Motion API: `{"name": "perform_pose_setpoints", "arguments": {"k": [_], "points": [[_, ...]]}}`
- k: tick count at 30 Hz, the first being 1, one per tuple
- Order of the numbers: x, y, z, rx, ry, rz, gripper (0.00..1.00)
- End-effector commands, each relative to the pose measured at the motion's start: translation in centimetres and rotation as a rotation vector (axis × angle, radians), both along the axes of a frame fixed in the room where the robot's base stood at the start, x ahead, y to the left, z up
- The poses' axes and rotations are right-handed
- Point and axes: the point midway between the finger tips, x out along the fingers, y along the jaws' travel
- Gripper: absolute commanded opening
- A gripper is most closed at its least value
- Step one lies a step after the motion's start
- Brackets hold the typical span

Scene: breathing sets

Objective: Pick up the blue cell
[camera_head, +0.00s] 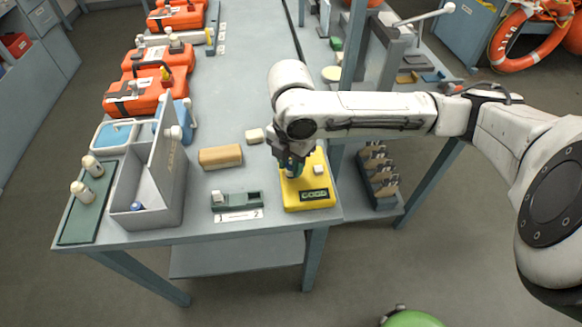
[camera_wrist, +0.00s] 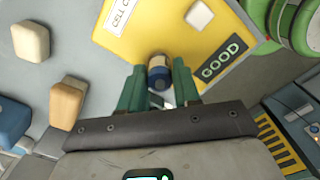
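The blue cell (camera_wrist: 159,77), with a tan end, is between the two green fingertips of my gripper (camera_wrist: 160,82) in the wrist view. The fingers meet its sides with no clear gap, so my gripper looks shut on it. It is over the yellow tester (camera_wrist: 130,36), whose display reads GOOD. I cannot tell whether the cell still touches the tester. In the head view my gripper (camera_head: 291,170) is low over the yellow tester (camera_head: 308,200), and the fingers mostly hide the cell.
A grey open box (camera_head: 150,215) holds a small blue-topped item (camera_head: 136,206). A tan block (camera_head: 220,156), a dark green holder (camera_head: 236,200) and a small cream block (camera_head: 255,136) lie nearby. Orange cases (camera_head: 150,95) line the bench's far left. A grey-blue post (camera_head: 350,60) stands behind my gripper.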

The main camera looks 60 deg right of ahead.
Motion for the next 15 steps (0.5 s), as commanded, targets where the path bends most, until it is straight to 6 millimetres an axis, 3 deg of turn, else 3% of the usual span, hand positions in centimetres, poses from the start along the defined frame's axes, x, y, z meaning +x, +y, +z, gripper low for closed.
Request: {"name": "perform_pose_setpoints", "arguments": {"k": [9, 15], "points": [[0.00, 0.00, 0.02, 0.000, 0.000, 0.000, 0.01], [0.01, -0.01, 0.03, 0.000, 0.000, 0.000, 0.00]]}}
